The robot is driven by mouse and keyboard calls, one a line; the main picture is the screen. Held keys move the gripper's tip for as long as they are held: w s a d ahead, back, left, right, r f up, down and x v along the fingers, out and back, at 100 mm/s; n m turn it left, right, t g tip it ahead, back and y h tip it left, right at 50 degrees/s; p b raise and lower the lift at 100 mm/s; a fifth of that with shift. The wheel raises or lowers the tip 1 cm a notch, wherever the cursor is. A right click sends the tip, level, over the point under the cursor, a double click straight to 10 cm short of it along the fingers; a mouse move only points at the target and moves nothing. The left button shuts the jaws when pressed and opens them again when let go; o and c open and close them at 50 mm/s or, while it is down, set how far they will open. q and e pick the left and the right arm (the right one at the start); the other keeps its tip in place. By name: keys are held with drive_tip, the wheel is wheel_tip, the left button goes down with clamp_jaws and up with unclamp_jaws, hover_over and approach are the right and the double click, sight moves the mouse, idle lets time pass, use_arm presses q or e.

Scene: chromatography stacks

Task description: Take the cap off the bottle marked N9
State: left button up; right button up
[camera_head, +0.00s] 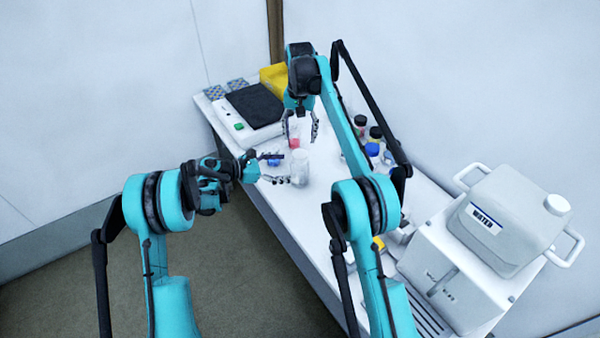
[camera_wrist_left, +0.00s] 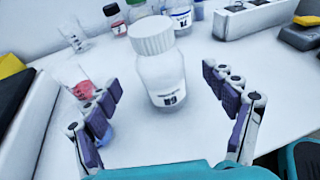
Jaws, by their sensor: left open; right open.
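A clear bottle with a white ribbed cap (camera_wrist_left: 152,36) stands upright on the white bench. In the head view the bottle (camera_head: 301,168) stands just right of my left gripper (camera_head: 285,169). My left gripper is open, and in the wrist view its fingers are on either side of the bottle, nearer the camera, with gaps on both sides. My right gripper (camera_head: 300,136) is open, pointing down above the bench behind the bottle. I see nothing held in it.
A glass with red contents (camera_wrist_left: 82,86) stands left of the bottle, near a blue item (camera_head: 273,160). A balance-like device (camera_head: 250,107) is at the back left, a WATER container (camera_head: 505,220) at the front right.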

sight(300, 165)
use_arm(q)
drive_tip(key=x, duration=0.6)
clamp_jaws()
use_arm(e)
drive_tip(key=m, duration=0.4)
drive_tip(key=shift+m, duration=0.3)
drive_tip(key=m, duration=1.1)
drive_tip(key=shift+m, duration=0.3)
drive_tip(key=m, duration=0.6)
drive_tip(key=shift+f, duration=4)
